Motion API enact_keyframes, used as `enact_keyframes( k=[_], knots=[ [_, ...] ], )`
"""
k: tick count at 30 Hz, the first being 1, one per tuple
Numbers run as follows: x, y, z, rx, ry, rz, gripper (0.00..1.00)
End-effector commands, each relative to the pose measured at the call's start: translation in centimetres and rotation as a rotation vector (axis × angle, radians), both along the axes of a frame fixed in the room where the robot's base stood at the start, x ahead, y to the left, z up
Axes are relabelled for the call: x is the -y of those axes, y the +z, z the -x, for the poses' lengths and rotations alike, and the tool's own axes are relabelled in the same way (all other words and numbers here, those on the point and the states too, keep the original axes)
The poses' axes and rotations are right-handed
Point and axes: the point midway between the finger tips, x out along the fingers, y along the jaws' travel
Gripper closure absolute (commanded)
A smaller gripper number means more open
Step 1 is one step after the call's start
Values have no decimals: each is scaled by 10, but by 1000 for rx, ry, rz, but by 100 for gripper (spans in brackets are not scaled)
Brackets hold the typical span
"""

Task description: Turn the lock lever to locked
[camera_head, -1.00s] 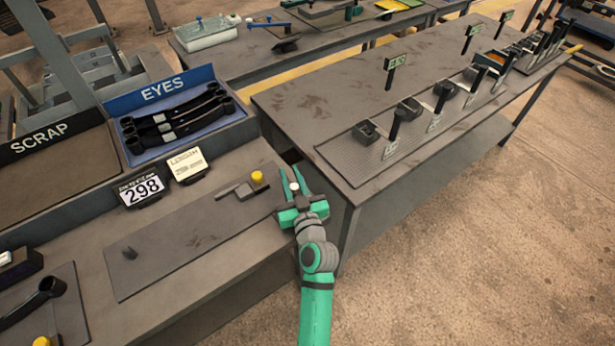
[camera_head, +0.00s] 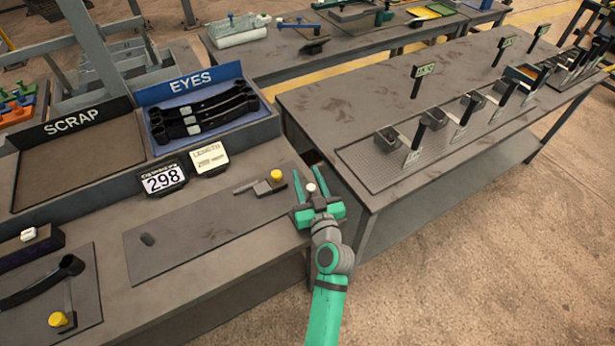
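No lever is labelled as the lock. A yellow knob (camera_head: 277,175) stands on a small dark grey block (camera_head: 264,187) with a thin bar pointing left, at the right end of a flat grey plate (camera_head: 215,226). My gripper (camera_head: 310,181) is just right of this knob, over the bench's right edge, apart from it. Its two green fingers are spread. A small white ball-like knob (camera_head: 310,187) shows between them; I cannot tell whether they touch it or what it is fixed to. Any lever beneath it is hidden by my gripper.
A short dark peg (camera_head: 147,240) stands on the plate's left part. A display (camera_head: 163,178) reads 298, beside a LENGTH sign (camera_head: 209,159). Behind are the EYES bin (camera_head: 212,80) and SCRAP bin (camera_head: 76,120). A second bench (camera_head: 380,110) stands close on the right.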

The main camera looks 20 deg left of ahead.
Motion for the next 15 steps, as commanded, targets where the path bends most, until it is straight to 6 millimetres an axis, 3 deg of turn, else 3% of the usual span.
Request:
enact_keyframes(
  k=[8, 15],
  knots=[
    [4, 0, 3, 1, -3, 1, 61],
    [27, -1, 29, -1, -5, 1, 61]
  ],
)
